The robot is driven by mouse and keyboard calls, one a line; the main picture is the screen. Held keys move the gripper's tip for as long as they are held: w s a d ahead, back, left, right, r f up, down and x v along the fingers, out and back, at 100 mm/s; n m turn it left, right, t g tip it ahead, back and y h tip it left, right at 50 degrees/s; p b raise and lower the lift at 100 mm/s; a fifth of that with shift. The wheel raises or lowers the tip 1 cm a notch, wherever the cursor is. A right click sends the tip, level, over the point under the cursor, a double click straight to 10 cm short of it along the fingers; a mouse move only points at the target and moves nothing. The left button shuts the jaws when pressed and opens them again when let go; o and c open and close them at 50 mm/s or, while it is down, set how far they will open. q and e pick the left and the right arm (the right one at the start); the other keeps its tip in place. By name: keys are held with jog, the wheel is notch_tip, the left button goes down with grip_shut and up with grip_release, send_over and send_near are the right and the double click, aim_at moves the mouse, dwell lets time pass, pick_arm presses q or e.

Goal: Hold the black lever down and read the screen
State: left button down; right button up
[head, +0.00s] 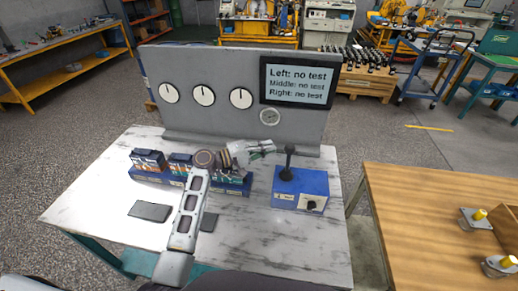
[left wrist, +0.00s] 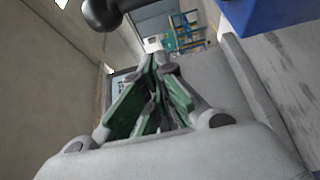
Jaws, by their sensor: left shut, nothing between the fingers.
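The black lever (head: 288,162) stands upright on a blue box (head: 300,188) at the right of the marble-topped table. Its black knob also shows at the top of the left wrist view (left wrist: 100,14). My left gripper (head: 270,147) is shut and empty, just left of the lever's upper part and apart from it in the head view. Its green-padded fingers meet in the left wrist view (left wrist: 158,62). The screen (head: 297,82) on the grey panel reads "Left: no test", "Middle: no test", "Right: no test". My right gripper is out of view.
Several dark motor-like units (head: 148,160) sit on a blue base behind my left arm. A dark flat plate (head: 150,211) lies on the table. A wooden table (head: 430,220) stands to the right.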

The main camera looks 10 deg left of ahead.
aim_at(289, 157)
pick_arm(q)
jog(key=shift+s+d+p, duration=0.25)
jog(key=shift+d+p, duration=0.1)
jog(key=shift+d, duration=0.4)
jog(key=shift+s+d+p, duration=0.3)
jog(key=shift+d+p, duration=0.1)
jog(key=shift+d, duration=0.35)
jog(key=shift+s+d+p, duration=0.25)
jog(key=shift+d+p, duration=0.1)
jog(key=shift+d, duration=0.4)
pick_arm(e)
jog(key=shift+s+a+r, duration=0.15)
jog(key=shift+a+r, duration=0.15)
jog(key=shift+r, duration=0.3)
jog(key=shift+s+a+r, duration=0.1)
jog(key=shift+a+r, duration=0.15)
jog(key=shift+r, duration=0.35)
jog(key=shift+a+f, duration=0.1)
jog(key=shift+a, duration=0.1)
pick_arm(q)
jog(key=shift+s+b, duration=0.1)
jog(key=shift+b, duration=0.4)
jog(key=shift+s, duration=0.1)
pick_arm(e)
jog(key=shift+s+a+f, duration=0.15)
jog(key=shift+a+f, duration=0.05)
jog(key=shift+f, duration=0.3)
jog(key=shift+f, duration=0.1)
